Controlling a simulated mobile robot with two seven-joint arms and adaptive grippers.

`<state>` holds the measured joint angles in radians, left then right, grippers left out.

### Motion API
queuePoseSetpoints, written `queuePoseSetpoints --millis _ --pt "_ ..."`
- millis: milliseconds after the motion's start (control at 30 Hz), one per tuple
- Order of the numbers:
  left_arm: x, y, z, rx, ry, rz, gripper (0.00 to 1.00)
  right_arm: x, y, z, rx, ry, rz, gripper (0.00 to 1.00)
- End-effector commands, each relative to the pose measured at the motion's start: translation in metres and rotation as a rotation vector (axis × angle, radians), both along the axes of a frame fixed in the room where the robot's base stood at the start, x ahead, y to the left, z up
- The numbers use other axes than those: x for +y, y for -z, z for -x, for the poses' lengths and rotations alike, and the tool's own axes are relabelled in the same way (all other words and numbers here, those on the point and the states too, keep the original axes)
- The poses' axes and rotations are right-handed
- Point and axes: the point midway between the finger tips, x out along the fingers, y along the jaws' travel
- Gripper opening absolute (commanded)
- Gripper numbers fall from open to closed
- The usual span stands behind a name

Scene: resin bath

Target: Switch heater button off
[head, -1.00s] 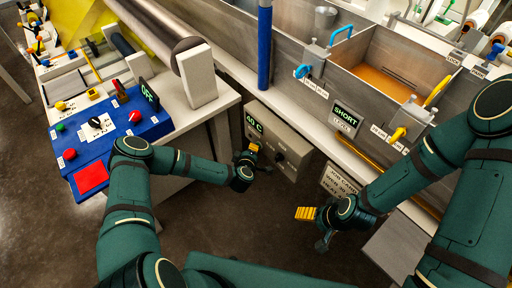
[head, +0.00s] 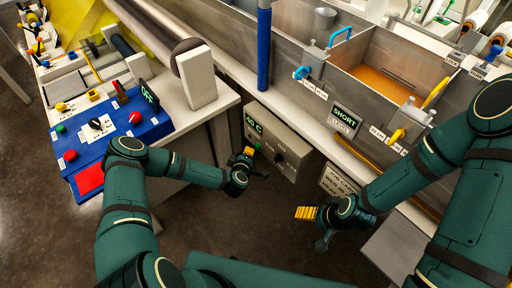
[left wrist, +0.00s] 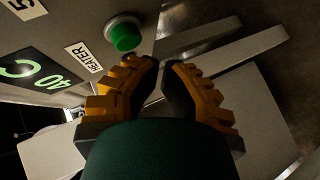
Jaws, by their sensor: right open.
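The heater box (head: 297,151) is a grey panel under the bath's edge in the head view, with a lit "40 C" display (head: 254,126). In the left wrist view, the round green heater button (left wrist: 125,37) stands out from the panel beside a "HEATER" label (left wrist: 83,57). My right gripper (head: 314,227) is open and empty, low and to the right.
A blue control panel (head: 124,139) with buttons and an "OFF" display stands on the left bench. The metal bath with amber resin (head: 382,88) is at the upper right, with a "SHORT" display (head: 344,114) on its front. Open floor (head: 240,235) lies below the grippers.

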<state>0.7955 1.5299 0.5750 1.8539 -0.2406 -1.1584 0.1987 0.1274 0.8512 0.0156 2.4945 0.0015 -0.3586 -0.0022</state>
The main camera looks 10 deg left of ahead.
Motion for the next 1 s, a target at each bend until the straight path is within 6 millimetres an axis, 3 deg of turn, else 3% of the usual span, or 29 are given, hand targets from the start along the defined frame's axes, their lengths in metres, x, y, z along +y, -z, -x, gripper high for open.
queuePoseSetpoints --millis 433,1000 --pt "0.025 -0.001 0.031 0.001 0.000 -0.001 0.00 0.000 -0.009 0.000 0.000 0.000 0.000 0.81" --pt "0.027 0.000 0.034 0.000 0.000 0.000 0.00 0.000 -0.009 0.000 0.000 0.000 0.000 0.81"
